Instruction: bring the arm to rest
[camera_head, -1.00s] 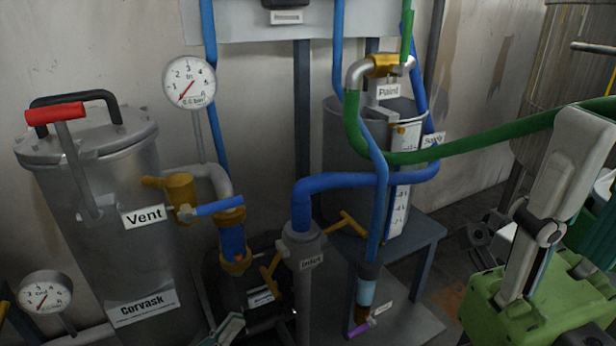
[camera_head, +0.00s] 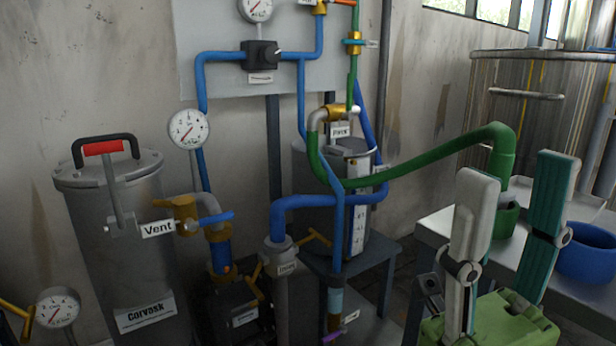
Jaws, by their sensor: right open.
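My right gripper (camera_head: 516,180) is at the lower right, with its green body at the bottom and two fingers pointing up. My left gripper is not in view.
A steel Corvask vessel (camera_head: 120,240) with a red-gripped handle stands at left. A large ribbed tank (camera_head: 500,110) stands behind.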

